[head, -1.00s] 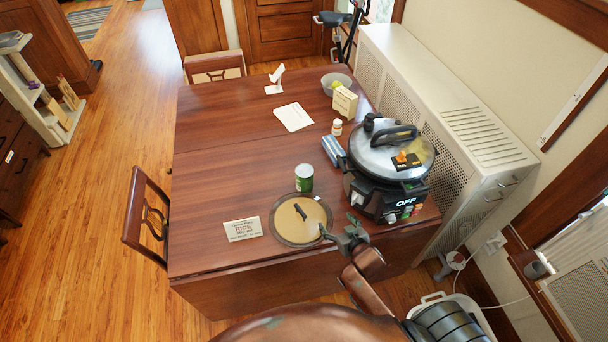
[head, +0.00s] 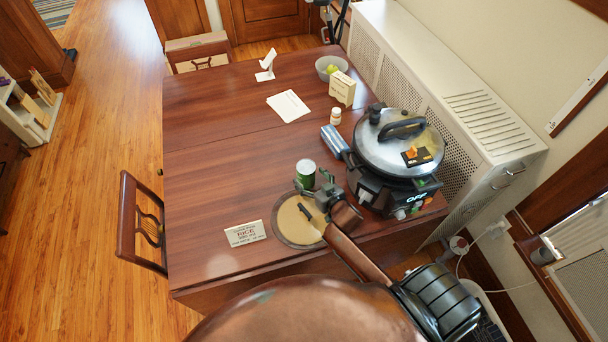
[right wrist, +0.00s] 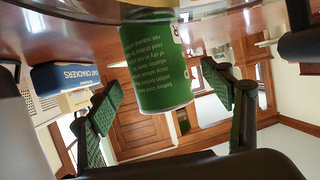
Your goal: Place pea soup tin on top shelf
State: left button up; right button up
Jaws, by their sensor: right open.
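The pea soup tin (head: 305,174) is green with a silver top and stands upright on the brown table (head: 215,180), behind a round beige lid-like disc. In the right wrist view the tin (right wrist: 163,70) fills the middle, upside down, with small print on its label. My right gripper (head: 324,186) is at the tin's right front side. Its green-padded fingers (right wrist: 167,100) are open, one on each side of the tin in the wrist picture, with gaps showing on both sides. My left gripper is not in view.
A white shelf unit (head: 28,112) stands on the floor at far left. The round beige disc (head: 300,219) and a RICE card (head: 245,233) lie near the tin. A large black and silver cooker (head: 398,150) stands right of it. The table's left half is clear.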

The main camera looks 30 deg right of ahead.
jog(key=x, duration=0.2)
jog(key=shift+w+f, duration=0.2)
jog(key=shift+w, duration=0.1)
jog(key=shift+w+d+f, duration=0.1)
jog(key=shift+w+f, duration=0.1)
jog(key=shift+w, duration=0.3)
jog(key=c, duration=0.7)
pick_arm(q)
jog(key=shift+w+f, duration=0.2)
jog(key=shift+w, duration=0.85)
pick_arm(e)
jog(key=shift+r, duration=0.15)
jog(key=c, duration=1.2)
